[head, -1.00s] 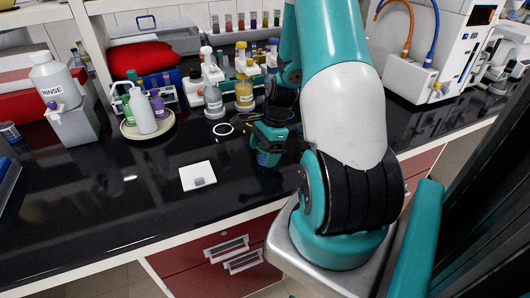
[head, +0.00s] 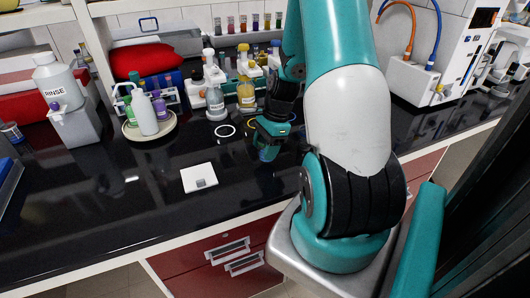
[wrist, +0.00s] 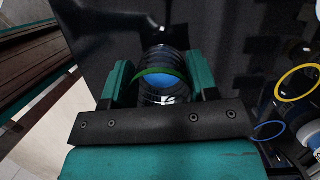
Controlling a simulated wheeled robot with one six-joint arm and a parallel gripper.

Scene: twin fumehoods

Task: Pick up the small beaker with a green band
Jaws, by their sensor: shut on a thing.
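The small beaker (wrist: 162,78) is clear glass with a green band around it and blue at its middle in the wrist view. My gripper (wrist: 160,88) is shut on it, with one teal finger on each side. In the head view my gripper (head: 270,136) points down over the dark bench, and the beaker (head: 268,154) shows as a small bluish shape below the fingers. The green band cannot be made out there. I cannot tell whether the beaker's base touches the bench.
A white square tile with a small grey piece (head: 199,178) lies left of my gripper. A white ring (head: 226,131) lies on the bench (head: 110,200) behind it. Labelled bottles (head: 215,102) stand further back. A round tray (head: 130,131) holds squeeze bottles at left.

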